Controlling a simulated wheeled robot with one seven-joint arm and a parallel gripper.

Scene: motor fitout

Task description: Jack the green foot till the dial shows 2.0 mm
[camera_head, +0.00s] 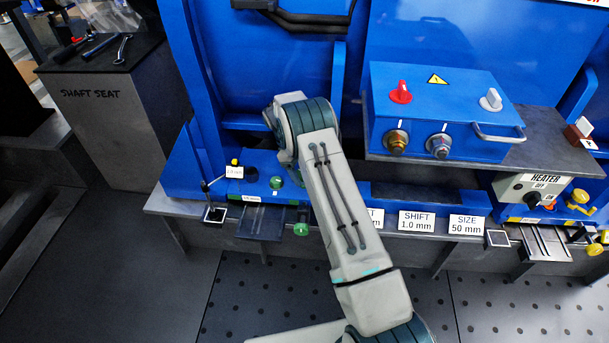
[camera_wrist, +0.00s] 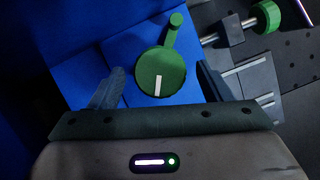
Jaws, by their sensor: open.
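A green round knob (camera_wrist: 160,74) with a white pointer line and a short crank arm with a small green grip (camera_wrist: 175,20) sits on a blue surface in the wrist view. My gripper (camera_wrist: 160,88) is open, with one finger on each side of the knob; I cannot tell whether they touch it. In the head view the green knob (camera_head: 277,182) shows on the blue base, left of my arm.
A blue control box (camera_head: 440,105) with knobs and a handle stands right of my arm. Cards reading SHIFT 1.0 mm (camera_head: 417,222) and SIZE 50 mm (camera_head: 467,225) line the front edge. A heater box (camera_head: 531,189) is far right. A SHAFT SEAT stand (camera_head: 105,110) is left.

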